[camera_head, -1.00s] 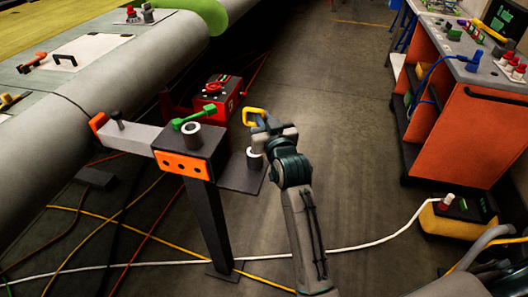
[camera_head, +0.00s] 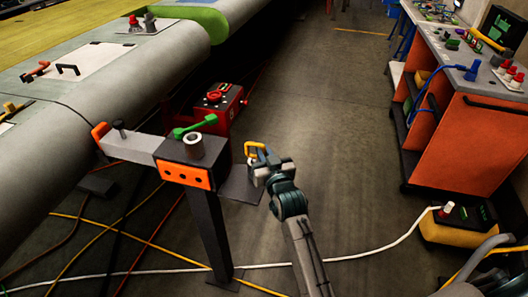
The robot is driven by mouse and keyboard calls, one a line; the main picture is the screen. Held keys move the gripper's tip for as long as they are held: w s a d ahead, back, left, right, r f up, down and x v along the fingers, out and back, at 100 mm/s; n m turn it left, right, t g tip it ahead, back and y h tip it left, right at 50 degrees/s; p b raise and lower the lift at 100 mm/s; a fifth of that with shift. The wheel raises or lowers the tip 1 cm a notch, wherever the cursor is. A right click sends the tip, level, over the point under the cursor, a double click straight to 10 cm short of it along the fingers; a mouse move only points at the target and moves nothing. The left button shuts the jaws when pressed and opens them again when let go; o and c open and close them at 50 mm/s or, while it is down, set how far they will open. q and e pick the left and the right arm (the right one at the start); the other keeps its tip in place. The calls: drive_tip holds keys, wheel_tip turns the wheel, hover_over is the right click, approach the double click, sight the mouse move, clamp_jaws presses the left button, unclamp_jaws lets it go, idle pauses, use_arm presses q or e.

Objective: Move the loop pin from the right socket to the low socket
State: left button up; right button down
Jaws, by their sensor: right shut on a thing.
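The loop pin (camera_head: 256,150) shows as a yellow loop at the tip of my right gripper (camera_head: 262,162). The gripper is shut on it, and the pin's lower part is mostly hidden by the gripper. The jig stand (camera_head: 208,230) has a dark block with an open grey socket (camera_head: 193,148) on top. A lower dark plate (camera_head: 238,187) sticks out to the right of the block. My right gripper and the pin are over the plate's far right part. The light socket on this plate is not clear now behind the gripper. My left gripper is not in view.
A green-handled part (camera_head: 196,126) lies beside the top socket. The jig's grey arm (camera_head: 135,147) reaches left to the wing (camera_head: 60,150). A red box (camera_head: 217,105) stands behind. An orange cart (camera_head: 468,145) is at right. Cables cross the floor.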

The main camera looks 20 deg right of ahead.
drive_tip(key=shift+f, duration=0.15)
drive_tip(key=c, duration=1.5)
unclamp_jaws()
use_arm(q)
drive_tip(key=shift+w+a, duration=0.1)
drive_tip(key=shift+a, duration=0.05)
